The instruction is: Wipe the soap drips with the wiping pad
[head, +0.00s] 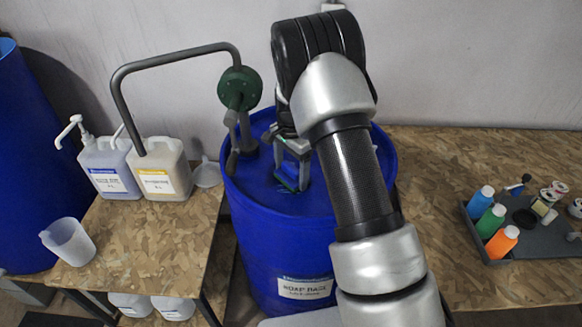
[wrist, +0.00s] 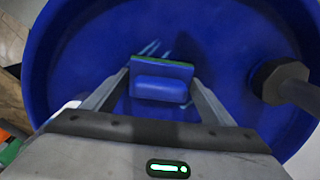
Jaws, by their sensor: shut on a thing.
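My gripper (head: 293,168) is shut on the wiping pad (wrist: 161,84), a blue block with a green edge. In the head view the pad (head: 287,182) is small and low between the fingers, over the lid of the blue drum (head: 275,203). Light streaks, seemingly soap drips (wrist: 150,48), show on the blue lid just beyond the pad in the wrist view. The pad and fingers hide part of the lid. I cannot tell whether the pad touches the lid.
A green drum pump (head: 240,88) with a bent grey pipe rises from the lid left of my gripper. Two labelled jugs (head: 160,170) and a clear beaker (head: 68,242) stand on the left bench. A tray (head: 490,250) with coloured bottles sits on the right bench.

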